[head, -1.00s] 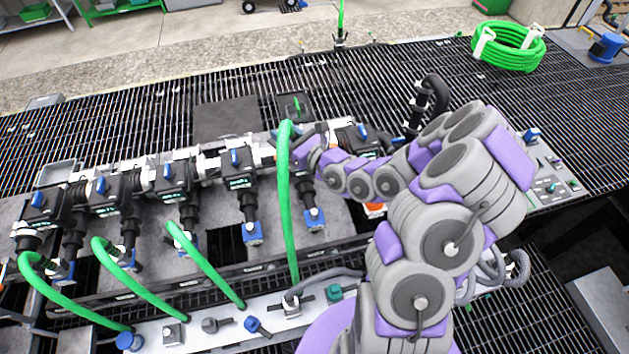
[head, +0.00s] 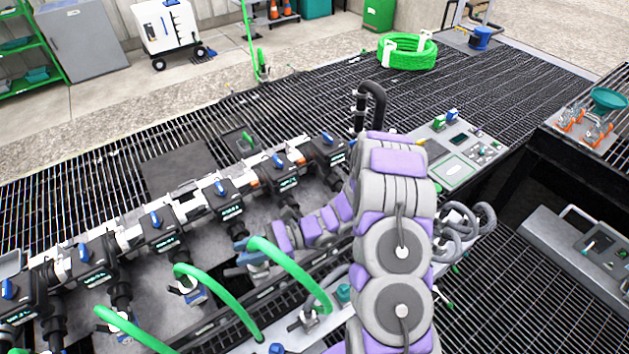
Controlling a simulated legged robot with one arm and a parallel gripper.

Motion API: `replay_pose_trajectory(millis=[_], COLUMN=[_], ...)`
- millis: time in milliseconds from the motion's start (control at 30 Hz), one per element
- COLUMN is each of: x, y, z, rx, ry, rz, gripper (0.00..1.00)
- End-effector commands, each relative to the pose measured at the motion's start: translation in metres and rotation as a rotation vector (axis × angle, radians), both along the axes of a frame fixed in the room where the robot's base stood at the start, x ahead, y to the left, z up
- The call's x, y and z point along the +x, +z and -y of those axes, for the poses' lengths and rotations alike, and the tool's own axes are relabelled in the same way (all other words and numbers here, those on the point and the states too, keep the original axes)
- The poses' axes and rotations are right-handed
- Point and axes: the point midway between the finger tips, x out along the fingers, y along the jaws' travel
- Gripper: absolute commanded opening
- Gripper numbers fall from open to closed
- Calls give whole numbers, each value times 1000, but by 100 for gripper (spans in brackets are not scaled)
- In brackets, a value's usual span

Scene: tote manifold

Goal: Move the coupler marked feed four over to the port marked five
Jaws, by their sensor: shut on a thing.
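The green hose (head: 292,264) arcs from the lower rail up to my gripper (head: 268,250). My gripper is shut on the coupler at its upper end, which is mostly hidden by the hose and fingers. The gripper is low in front of the manifold, beside a blue fitting (head: 252,259). I cannot tell whether the coupler touches that fitting or a port. Black valves with blue handles stand in a slanting row, among them one at the middle (head: 228,200) and one to its right (head: 281,175). Their markings are too small to read.
Two other green hoses (head: 222,297) (head: 138,331) arch to ports on the left. A control panel (head: 455,150) stands right of the row. A coiled green hose (head: 407,52) lies on the grating behind. A bench with a teal funnel (head: 609,98) is at the right.

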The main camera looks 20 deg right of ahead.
Motion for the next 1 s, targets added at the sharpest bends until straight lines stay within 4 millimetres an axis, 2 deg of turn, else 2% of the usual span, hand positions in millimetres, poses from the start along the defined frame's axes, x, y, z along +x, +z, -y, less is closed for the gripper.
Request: replay_pose_trajectory(millis=[33, 133, 233, 400, 533, 667, 767, 867, 900, 1000], x=[-22, -63, -100, -148, -164, -157, -137, -101, -84, -36], y=[-19, -46, -70, -107, -125, -134, -134, -129, -125, -113], z=[-5, -2, 17, 79, 140, 199, 241, 278, 289, 311], rx=[-5, -6, -5, 4, 8, 7, 4, 1, 1, -1], ry=[129, 378, 629, 1082, 1413, 1741, 1992, 2240, 2335, 2557], rz=[-1, 2, 7, 15, 24, 28, 26, 28, 26, 27], gripper=[0, 0, 0, 0, 0, 0, 0, 0, 0, 0])
